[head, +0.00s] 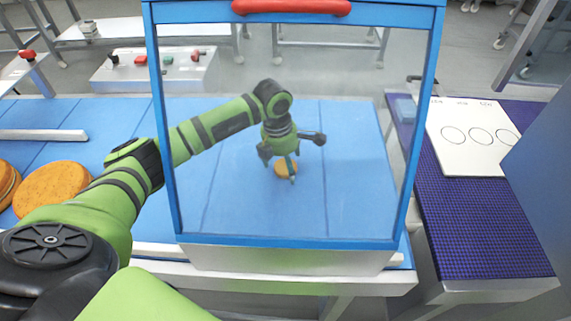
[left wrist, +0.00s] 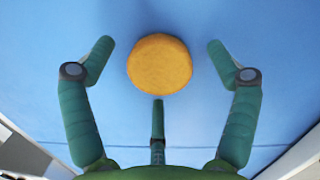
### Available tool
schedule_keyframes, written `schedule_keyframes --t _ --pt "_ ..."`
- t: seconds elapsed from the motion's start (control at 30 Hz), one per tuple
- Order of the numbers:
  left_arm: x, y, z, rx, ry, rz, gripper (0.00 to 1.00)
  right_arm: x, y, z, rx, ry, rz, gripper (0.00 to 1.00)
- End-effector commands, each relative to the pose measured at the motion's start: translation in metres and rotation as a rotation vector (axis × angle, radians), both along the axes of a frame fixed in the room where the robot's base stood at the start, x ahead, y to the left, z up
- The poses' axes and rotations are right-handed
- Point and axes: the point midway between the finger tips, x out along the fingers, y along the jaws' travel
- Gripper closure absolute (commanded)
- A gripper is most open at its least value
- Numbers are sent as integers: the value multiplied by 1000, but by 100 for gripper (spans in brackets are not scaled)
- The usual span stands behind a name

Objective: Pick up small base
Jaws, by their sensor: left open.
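The small base (head: 281,171), a small round orange-yellow disc, lies flat on the blue surface behind the clear panel. My left gripper (head: 284,163) is over it, fingers pointing down and partly covering it. In the left wrist view the small base (left wrist: 160,64) lies between the two spread side fingers of my left gripper (left wrist: 160,58), with a gap on each side; the third finger's tip is just below it in the picture. The gripper is open and holds nothing. My right gripper is not in view.
A blue-framed clear panel (head: 428,100) with a red handle (head: 291,6) stands in front of the small base. Larger orange-brown rounds (head: 55,188) lie at left. A purple mat (head: 480,235) with a white card (head: 466,150) of drawn circles is at right.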

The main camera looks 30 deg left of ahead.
Motion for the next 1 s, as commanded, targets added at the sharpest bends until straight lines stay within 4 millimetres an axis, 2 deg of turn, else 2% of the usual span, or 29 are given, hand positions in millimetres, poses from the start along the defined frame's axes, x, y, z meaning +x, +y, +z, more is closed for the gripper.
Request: schedule_keyframes --t 0.07,0.23,0.27,0.67,0.77,1.0 --pt "0 0 0 0 0 0 12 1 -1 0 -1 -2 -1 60" --pt "0 0 0 0 0 0 51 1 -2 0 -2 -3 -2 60" --pt "0 0 0 0 0 0 54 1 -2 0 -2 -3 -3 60" --pt "1 1 5 0 -3 0 54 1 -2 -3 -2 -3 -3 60" --pt "2 1 18 0 -6 1 54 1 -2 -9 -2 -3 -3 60" --pt "2 1 67 0 -8 1 54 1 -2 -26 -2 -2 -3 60"
